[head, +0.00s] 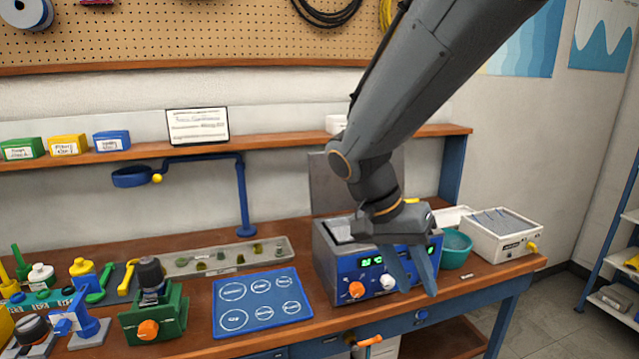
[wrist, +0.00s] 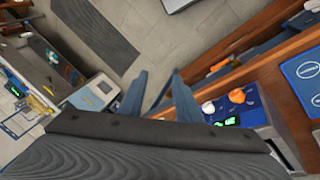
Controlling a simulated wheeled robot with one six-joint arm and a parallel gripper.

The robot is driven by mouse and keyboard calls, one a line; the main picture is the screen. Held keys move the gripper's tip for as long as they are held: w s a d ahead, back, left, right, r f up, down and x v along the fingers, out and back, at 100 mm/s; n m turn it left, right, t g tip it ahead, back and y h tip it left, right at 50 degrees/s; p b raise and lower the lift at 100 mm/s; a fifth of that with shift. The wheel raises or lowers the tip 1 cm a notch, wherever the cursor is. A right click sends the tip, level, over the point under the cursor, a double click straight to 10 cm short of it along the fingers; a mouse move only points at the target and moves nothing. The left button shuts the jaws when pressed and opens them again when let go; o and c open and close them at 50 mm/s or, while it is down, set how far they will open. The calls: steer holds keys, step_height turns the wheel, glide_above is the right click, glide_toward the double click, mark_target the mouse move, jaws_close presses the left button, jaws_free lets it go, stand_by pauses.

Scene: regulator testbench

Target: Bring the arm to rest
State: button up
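My gripper (head: 417,288) hangs from my arm in front of the blue-fronted bench instrument, fingers pointing down. In the head view it covers part of the instrument's front panel. In the wrist view my gripper (wrist: 160,75) has its two blue fingers apart, with only floor showing between them. It is open and empty. The bench instrument (head: 325,246) has an orange knob, a white knob and green lit displays. It also shows at the right in the wrist view (wrist: 262,112).
The wooden bench (head: 225,353) holds a blue mat with circles (head: 262,301), a green fixture (head: 160,322), a grey parts tray (head: 215,262), a teal bowl (head: 455,250) and a white bin (head: 490,245). A blue stand with a ring (head: 242,200) rises behind. Open floor lies right.

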steer(key=s+d+f+n+y, duration=0.1)
steer(key=s+f+n+y, duration=0.1)
steer(key=f, duration=0.3)
steer(key=s+d+f+n+t+y+b, duration=0.1)
steer(key=s+d+f+n+y, duration=0.1)
steer(key=f+n, duration=0.3)
steer(key=shift+s+f+t+y, duration=0.3)
steer(key=shift+s+f+y, duration=0.15)
steer(key=shift+f, duration=0.35)
steer(key=shift+a, duration=0.15)
